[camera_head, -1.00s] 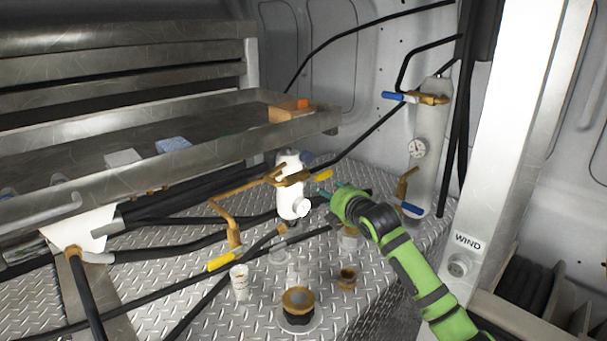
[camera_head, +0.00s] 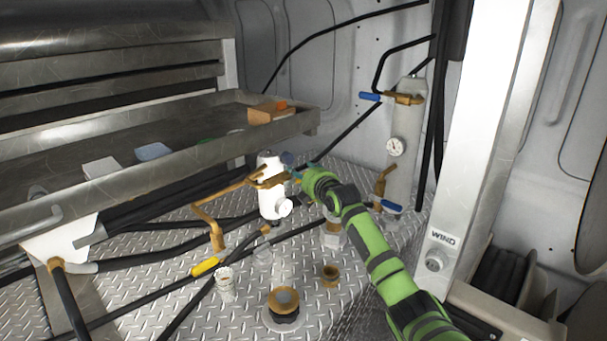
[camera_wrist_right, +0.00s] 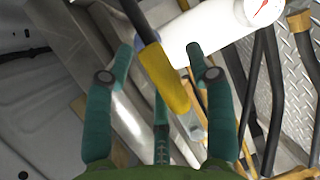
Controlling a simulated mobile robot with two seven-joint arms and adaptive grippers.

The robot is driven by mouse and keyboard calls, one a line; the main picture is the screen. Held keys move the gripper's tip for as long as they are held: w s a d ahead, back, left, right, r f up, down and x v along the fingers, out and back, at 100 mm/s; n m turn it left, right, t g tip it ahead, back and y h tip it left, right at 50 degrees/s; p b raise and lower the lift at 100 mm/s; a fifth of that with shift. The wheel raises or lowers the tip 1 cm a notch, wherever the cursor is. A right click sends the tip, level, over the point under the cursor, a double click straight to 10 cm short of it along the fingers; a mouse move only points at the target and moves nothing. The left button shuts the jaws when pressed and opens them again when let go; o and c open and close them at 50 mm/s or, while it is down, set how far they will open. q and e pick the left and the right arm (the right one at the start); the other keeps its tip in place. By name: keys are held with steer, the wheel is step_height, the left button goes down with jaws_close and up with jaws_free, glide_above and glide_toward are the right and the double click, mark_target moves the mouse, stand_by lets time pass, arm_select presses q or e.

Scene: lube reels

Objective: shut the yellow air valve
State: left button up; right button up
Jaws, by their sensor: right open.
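My right gripper (camera_head: 303,173) is beside the top of a white filter body (camera_head: 271,190) with a round gauge. In the right wrist view, a yellow valve handle (camera_wrist_right: 170,85) lies between the spread green fingers of the gripper (camera_wrist_right: 160,54). The fingers are open on either side of it and do not look closed on it. In the head view this handle is mostly hidden by the gripper. A second yellow handle (camera_head: 206,267) sits lower left, on a brass pipe fitting. My left gripper is not in view.
A metal shelf tray (camera_head: 165,160) stands close on the left. A grey cylinder (camera_head: 401,150) with blue-handled valves is behind my right arm, and a white post (camera_head: 480,140) stands right. Cups, fittings and black hoses lie on the diamond-plate deck (camera_head: 150,295).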

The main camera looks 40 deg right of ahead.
jaws_close()
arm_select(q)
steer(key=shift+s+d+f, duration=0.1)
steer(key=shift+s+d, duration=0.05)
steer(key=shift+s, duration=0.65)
arm_select(e)
steer(key=shift+f, duration=0.1)
steer(key=shift+f+m+g+y, duration=0.55)
steer(key=shift+f+m, duration=0.3)
steer(key=shift+m, duration=0.25)
arm_select(q)
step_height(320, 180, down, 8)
steer(key=b, duration=0.7)
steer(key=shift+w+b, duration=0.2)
steer(key=shift+b, duration=0.2)
arm_select(e)
steer(key=a+f+m+g+y, duration=0.1)
steer(key=a+f+m+y, duration=0.4)
steer(key=m+y, duration=0.2)
steer(key=shift+s+a+m+y, duration=0.2)
steer(key=shift+a+m+y, duration=0.2)
steer(key=shift+m, duration=1)
steer(key=shift+a, duration=0.1)
